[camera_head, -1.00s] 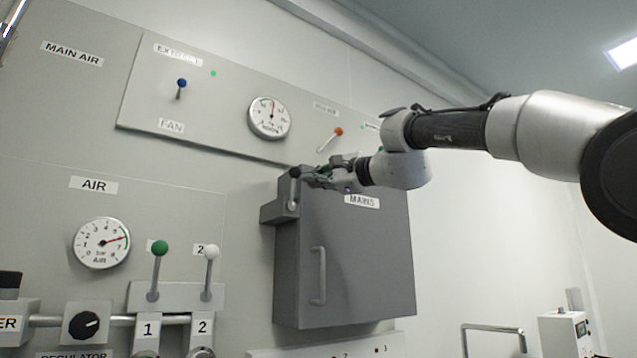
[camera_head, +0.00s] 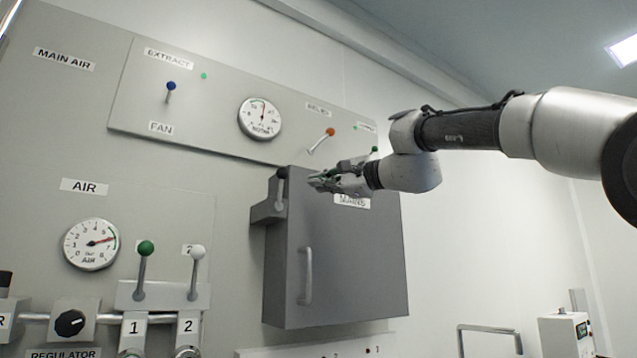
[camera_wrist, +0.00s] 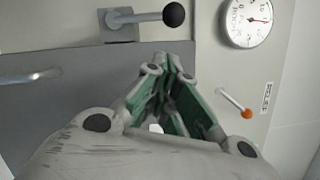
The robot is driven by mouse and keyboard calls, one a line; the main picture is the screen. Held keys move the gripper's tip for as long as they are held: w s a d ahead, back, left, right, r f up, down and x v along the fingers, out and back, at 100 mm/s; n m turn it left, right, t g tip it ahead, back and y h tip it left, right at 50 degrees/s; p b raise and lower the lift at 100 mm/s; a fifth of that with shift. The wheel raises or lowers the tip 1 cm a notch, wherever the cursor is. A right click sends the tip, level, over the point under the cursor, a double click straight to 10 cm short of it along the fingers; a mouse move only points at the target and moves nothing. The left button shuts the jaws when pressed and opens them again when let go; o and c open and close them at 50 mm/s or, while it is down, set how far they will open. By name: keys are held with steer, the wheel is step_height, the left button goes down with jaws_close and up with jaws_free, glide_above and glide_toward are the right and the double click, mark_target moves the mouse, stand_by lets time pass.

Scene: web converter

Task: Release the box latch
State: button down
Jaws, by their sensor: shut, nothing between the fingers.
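The grey mains box (camera_head: 345,255) hangs on the wall with its door shut and a vertical bar handle (camera_head: 306,276) on the front. Its latch lever (camera_head: 281,188), with a black ball knob, stands upright at the box's upper left corner. In the wrist view the latch lever (camera_wrist: 140,18) lies across the top, its black knob to the right. My gripper (camera_head: 316,182) is shut and empty in front of the box's upper part, to the right of the lever and apart from it. In the wrist view my gripper's fingertips (camera_wrist: 168,62) meet below the knob, with a gap between.
Above the box is a panel with a gauge (camera_head: 260,118), a blue-knobbed fan lever (camera_head: 170,92) and an orange-knobbed lever (camera_head: 321,140). At lower left are green (camera_head: 145,260) and white (camera_head: 196,265) knobbed levers. The space right of the box is open.

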steer(key=v, duration=0.8)
steer(key=shift+d, duration=0.2)
steer(key=shift+s, duration=0.1)
steer(key=s+d+f+n+g+h, duration=0.1)
steer(key=d+f+n+g+h, duration=0.2)
steer(key=f, duration=0.7)
steer(key=s+d+f+n+h, duration=0.2)
steer(key=d+f+n, duration=0.15)
steer(key=f, duration=0.65)
steer(key=s+d+f+n+g+h, duration=0.1)
steer(key=d+f+n+g+h, duration=0.2)
steer(key=f, duration=0.7)
steer(key=s+d+f+n+g+h, duration=0.2)
steer(key=s+d+f+h, duration=0.4)
steer(key=s+d+f, duration=1.4)
steer(key=shift+s+d+h, duration=0.15)
steer(key=shift+s+h, duration=0.2)
steer(key=shift+h, duration=0.05)
steer(key=shift+f, duration=0.15)
